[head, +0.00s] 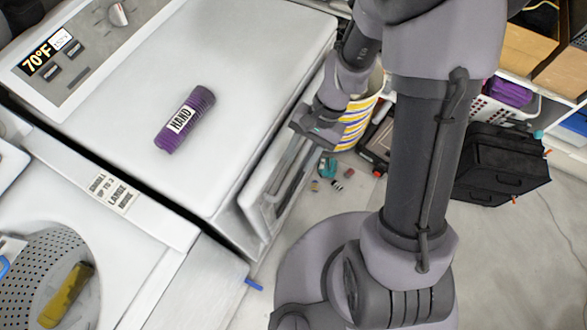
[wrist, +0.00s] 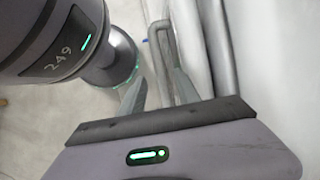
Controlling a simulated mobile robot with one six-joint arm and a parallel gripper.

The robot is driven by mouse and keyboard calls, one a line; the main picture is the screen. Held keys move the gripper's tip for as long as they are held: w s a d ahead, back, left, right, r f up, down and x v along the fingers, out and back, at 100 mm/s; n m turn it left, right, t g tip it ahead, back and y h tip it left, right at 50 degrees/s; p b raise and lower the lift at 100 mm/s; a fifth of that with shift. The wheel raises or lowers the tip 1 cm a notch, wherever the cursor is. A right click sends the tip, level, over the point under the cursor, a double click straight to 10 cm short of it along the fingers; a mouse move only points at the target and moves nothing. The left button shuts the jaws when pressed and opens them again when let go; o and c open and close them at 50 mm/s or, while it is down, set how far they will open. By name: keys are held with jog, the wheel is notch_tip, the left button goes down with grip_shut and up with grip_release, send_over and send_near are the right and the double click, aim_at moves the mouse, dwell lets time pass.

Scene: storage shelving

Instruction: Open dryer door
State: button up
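The dryer (head: 262,75) is a white machine on the left of the head view, its top facing up. Its door (head: 262,207) shows at a steep angle on the front side, with a grey handle bar; I cannot tell whether it stands ajar. In the wrist view the grey handle (wrist: 163,45) runs beside the white front. My gripper (head: 318,135) is at the upper part of the door front. In the wrist view my gripper (wrist: 157,92) has its fingers apart, with the handle showing between or just beyond them; contact is unclear.
A purple roll labelled HAND (head: 185,118) lies on the dryer top. A second machine (head: 125,255) with an open perforated drum stands at the lower left. A striped bin (head: 357,122), small items on the floor and a black case (head: 498,165) are to the right.

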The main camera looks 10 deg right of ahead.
aim_at(291, 173)
jog(key=b+x, duration=0.1)
jog(key=x, duration=0.3)
jog(key=shift+s+a+f+b, duration=0.15)
jog(key=shift+f+b, duration=0.15)
jog(key=shift+f, duration=0.05)
grip_shut()
dwell(1.0)
